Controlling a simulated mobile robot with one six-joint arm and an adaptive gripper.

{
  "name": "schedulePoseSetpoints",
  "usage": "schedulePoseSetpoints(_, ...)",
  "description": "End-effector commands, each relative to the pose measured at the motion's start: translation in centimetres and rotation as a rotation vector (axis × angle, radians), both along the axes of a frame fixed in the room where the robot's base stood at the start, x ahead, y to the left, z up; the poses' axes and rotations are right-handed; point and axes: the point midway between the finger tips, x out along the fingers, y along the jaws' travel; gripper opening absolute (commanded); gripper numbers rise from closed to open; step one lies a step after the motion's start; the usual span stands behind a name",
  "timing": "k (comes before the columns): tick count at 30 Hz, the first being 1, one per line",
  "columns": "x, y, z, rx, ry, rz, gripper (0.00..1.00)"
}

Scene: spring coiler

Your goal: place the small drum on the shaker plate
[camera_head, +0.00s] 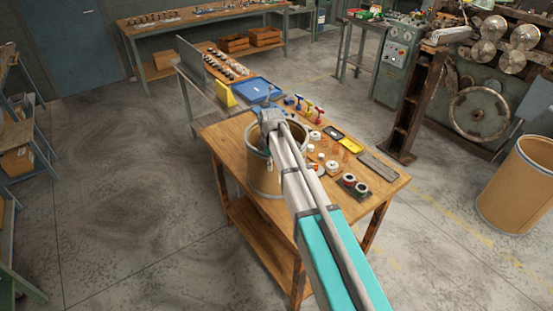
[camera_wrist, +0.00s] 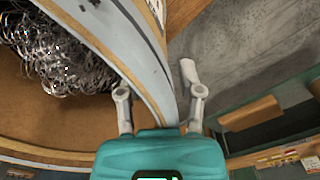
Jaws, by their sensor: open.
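The small drum (camera_head: 258,172), tan with a pale grey rim, stands upright on the wooden table, partly hidden by my arm. In the wrist view the drum's rim (camera_wrist: 139,50) runs between the two fingers, and shiny coiled metal (camera_wrist: 65,55) lies inside the drum. My gripper (camera_wrist: 155,82) is open, with one finger on the inner side of the rim and one on the outer side. My gripper (camera_head: 268,116) is at the drum's far top edge in the head view. I cannot pick out the shaker plate for certain.
The wooden table (camera_head: 225,137) also carries several small parts, a yellow tray (camera_head: 350,145) and a dark grey flat plate (camera_head: 378,166) to the drum's right. A larger drum (camera_head: 515,190) stands on the floor at right. Machinery (camera_head: 480,110) stands behind it. Floor at left is clear.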

Motion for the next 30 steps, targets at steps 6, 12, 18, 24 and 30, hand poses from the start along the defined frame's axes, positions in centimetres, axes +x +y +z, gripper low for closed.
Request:
schedulePoseSetpoints(6, 0.0, 0.0, 0.0, 0.0, 0.0, 0.0, 0.24)
schedulePoseSetpoints(12, 0.0, 0.0, 0.0, 0.0, 0.0, 0.0, 0.0)
schedulePoseSetpoints(18, 0.0, 0.0, 0.0, 0.0, 0.0, 0.0, 0.0)
schedulePoseSetpoints(24, 0.05, -0.01, 0.03, 0.0, -0.002, 0.0, 0.0)
schedulePoseSetpoints(30, 0.05, -0.01, 0.18, 0.0, -0.001, 0.0, 0.0)
